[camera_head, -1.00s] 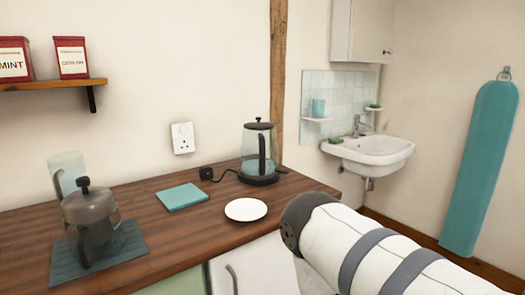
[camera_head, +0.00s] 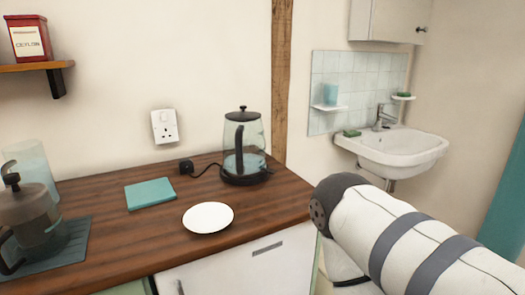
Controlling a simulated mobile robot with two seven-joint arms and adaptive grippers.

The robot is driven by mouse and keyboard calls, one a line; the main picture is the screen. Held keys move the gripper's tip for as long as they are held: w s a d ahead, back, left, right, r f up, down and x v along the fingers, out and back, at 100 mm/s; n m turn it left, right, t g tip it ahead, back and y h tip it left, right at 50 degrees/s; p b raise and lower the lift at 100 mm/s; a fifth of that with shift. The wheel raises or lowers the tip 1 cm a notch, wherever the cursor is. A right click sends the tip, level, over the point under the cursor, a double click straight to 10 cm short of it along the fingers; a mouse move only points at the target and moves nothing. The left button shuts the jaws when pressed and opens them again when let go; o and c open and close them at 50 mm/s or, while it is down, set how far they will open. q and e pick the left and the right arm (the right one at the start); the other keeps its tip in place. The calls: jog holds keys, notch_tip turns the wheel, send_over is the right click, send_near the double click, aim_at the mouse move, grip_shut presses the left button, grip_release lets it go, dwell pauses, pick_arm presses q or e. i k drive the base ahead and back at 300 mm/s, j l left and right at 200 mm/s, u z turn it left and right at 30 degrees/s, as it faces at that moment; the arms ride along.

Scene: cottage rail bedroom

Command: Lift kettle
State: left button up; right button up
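The kettle (camera_head: 243,143) is clear glass with a black lid, black handle and black base, with a little water showing inside. It stands upright on the wooden worktop (camera_head: 165,222) near the wall, with a cord running left to a black plug. A white and grey arm of mine reaches in from the lower right, its dark rounded end right of the worktop's front edge. No gripper fingers show in this view, and nothing touches the kettle.
A white plate (camera_head: 208,217) lies in front of the kettle. A teal square (camera_head: 150,193) lies left of it. A grey-lidded pot (camera_head: 29,215) and a glass jug (camera_head: 31,164) stand at the far left. A sink (camera_head: 393,150) is on the right wall.

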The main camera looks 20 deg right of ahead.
aim_at(244, 143)
jog(key=i+l, duration=0.1)
jog(key=l, duration=0.65)
jog(key=i+l+u, duration=0.1)
jog(key=l, duration=0.65)
